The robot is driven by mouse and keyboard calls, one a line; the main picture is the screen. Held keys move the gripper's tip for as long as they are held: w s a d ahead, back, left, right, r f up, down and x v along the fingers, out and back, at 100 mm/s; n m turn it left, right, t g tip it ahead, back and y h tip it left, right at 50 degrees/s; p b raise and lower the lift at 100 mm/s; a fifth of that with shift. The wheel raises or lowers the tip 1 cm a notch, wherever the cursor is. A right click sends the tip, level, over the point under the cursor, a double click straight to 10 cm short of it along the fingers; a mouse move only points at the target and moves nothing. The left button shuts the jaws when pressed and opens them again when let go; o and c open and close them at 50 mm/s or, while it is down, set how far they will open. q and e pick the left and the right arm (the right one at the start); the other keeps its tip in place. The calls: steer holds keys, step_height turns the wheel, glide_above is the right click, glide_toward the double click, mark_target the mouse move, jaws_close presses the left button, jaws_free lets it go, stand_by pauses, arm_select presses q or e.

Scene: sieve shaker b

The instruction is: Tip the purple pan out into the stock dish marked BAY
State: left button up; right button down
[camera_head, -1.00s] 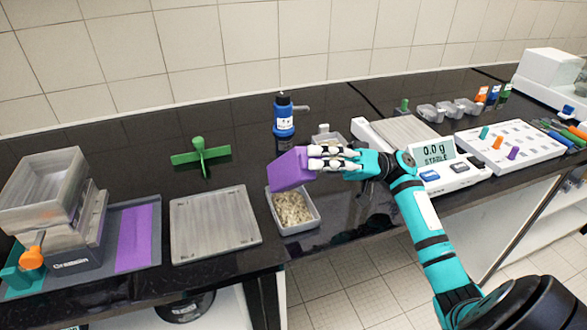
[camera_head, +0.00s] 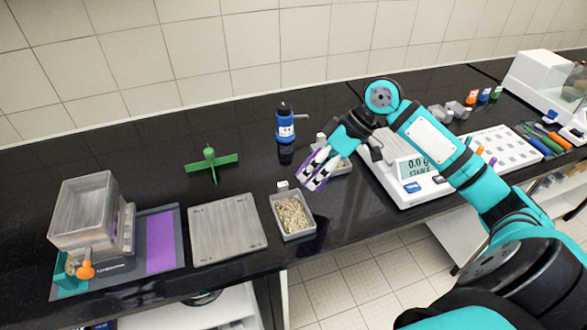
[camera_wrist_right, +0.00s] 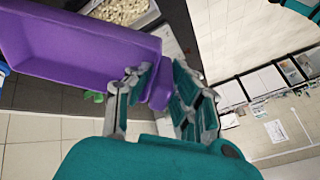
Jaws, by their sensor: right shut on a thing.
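My right gripper (camera_head: 312,180) is shut on the purple pan (camera_head: 318,184), up and to the right of a grey dish of pale grains. In the head view the fingers hide most of the pan. The right wrist view shows the pan (camera_wrist_right: 85,45) large and tilted, its edge between the fingers (camera_wrist_right: 155,90); no grains show on its visible faces. The grain dish (camera_head: 297,236) stands near the bench's front edge with a small white tag (camera_head: 283,185) behind it, too small to read. It also shows in the wrist view (camera_wrist_right: 155,14). My left gripper is out of view.
Left of the dish are a grey square tray (camera_head: 228,230), a sieve shaker (camera_head: 90,215) and a purple strip (camera_head: 160,240). Behind are a green cross-shaped part (camera_head: 211,163) and a blue bottle (camera_head: 285,126). A balance (camera_head: 415,190) stands right, under my arm.

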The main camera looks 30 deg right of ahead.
step_height(320, 180, up, 2)
steer(key=h+p, duration=0.5)
steer(key=p, duration=0.4)
steer(key=shift+a+r+g+p, duration=0.1)
steer(key=shift+r+g+p, duration=0.05)
steer(key=shift+g+p, duration=0.25)
steer(key=shift+f+h+b, duration=0.35)
steer(key=shift+h+b, duration=0.05)
steer(key=shift+b, duration=0.1)
steer(key=shift+h, duration=0.3)
